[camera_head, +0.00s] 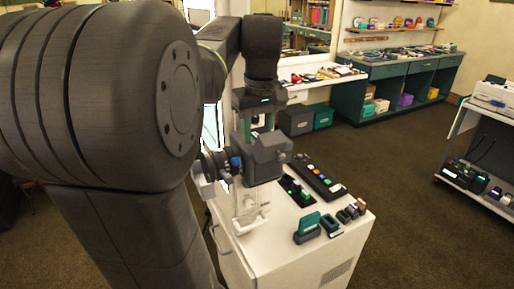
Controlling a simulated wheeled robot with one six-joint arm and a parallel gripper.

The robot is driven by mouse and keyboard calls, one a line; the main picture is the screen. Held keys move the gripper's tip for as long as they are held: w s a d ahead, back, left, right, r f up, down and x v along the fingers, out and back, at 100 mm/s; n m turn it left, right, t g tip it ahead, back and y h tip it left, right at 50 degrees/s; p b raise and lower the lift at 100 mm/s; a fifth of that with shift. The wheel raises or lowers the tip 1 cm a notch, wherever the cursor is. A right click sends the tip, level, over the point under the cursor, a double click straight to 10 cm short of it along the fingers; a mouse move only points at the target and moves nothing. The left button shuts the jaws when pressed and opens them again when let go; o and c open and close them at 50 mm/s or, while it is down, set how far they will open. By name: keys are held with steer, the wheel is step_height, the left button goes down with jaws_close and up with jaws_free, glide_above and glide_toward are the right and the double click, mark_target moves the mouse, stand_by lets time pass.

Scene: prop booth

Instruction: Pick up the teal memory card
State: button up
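A teal upright piece (308,222) sits in a dark base near the front of the white cabinet top (268,243). A smaller teal piece with a dark middle (331,221) is just to its right. I cannot tell for certain which of these is the memory card. My gripper (251,221) hangs over the left part of the cabinet top, left of both teal pieces and apart from them. Its pale fingers blend into the white surface, so its opening is unclear. I see nothing held in it.
A black tray (318,178) with coloured pieces lies behind the teal pieces, beside a smaller dark tray (295,190). Several small dark blocks (350,210) line the right edge. A teal-fronted counter (400,75) stands behind, and a white cart (490,130) at right. Carpet between is clear.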

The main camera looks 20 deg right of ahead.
steer(key=shift+f, duration=0.15)
steer(key=shift+c, duration=0.2)
jaws_close()
